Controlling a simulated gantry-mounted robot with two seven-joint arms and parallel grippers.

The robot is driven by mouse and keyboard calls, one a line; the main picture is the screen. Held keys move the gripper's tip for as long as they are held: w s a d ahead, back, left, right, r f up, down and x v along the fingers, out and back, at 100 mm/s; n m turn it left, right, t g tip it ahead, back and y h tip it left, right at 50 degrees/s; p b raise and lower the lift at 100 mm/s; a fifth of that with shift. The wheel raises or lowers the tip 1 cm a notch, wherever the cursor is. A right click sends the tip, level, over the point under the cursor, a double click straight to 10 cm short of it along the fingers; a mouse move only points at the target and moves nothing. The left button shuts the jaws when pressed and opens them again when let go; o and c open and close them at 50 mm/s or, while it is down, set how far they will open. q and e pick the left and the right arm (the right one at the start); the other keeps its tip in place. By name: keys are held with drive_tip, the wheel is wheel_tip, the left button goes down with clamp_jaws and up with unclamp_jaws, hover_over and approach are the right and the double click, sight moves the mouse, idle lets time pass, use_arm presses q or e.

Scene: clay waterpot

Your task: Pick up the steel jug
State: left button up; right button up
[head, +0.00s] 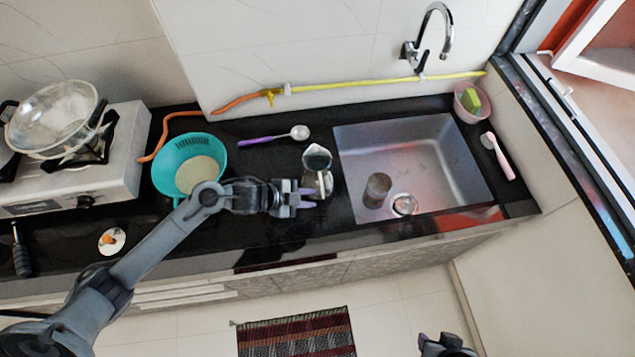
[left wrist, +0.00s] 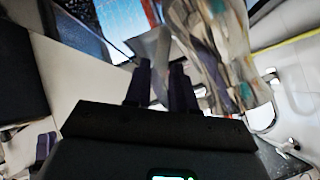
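The steel jug (head: 317,158) stands upright on the black counter, just left of the sink. In the left wrist view its shiny, reflecting body (left wrist: 225,55) rises close beyond the fingers. My left gripper (head: 308,194) is at the jug's near side, at handle height. In the left wrist view a pale strip, apparently the handle (left wrist: 153,52), runs between the two dark fingers (left wrist: 160,85). Whether the fingers press on it is unclear. Part of my right gripper (head: 446,345) shows at the bottom edge, low and far from the counter; its fingers are unclear.
The steel sink (head: 440,165) with a tumbler (head: 377,190) inside lies right of the jug. A purple-handled ladle (head: 273,138) lies behind-left. The stove (head: 115,165) with a glass-lidded pan (head: 55,115) is further left.

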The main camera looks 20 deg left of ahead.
sight(322, 197)
use_arm(q)
drive_tip(key=shift+r+x, duration=0.2)
drive_tip(key=shift+x, duration=2.5)
drive_tip(key=shift+w+d, duration=0.1)
clamp_jaws()
